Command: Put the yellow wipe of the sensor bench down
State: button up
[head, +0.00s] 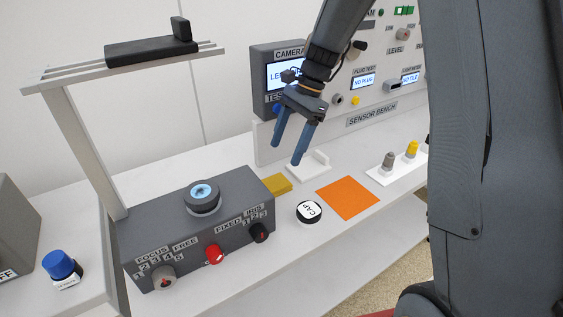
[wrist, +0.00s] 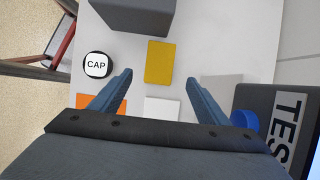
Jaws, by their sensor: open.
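The yellow wipe (head: 277,184) lies flat on the white bench top, beside the right end of the dark grey focus box. In the wrist view the yellow wipe (wrist: 160,62) lies beyond my fingertips, between their lines, with bare bench around it. My gripper (head: 291,156) is open and empty, above the bench to the right of the wipe in the head view. Its two blue fingers also show in the wrist view (wrist: 160,80), spread apart. Nothing is between them.
An orange square (head: 347,198) and a black-and-white CAP disc (head: 309,212) lie near the wipe. The focus box (head: 195,230) with knobs is at left. The sensor bench panel (head: 375,75) rises behind my gripper.

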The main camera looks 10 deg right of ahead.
jog(key=s+d+f+n+t+h, duration=0.1)
jog(key=s+d+n+h, duration=0.1)
jog(key=s+n, duration=0.4)
jog(key=s+d+f+n+t+h, duration=0.1)
jog(key=s+d+n, duration=0.4)
jog(key=s, duration=0.9)
jog(key=shift+f+n+t+h, duration=0.4)
jog(key=shift+f+n+h, duration=0.25)
jog(key=shift+n, duration=0.55)
jog(key=shift+s, duration=0.1)
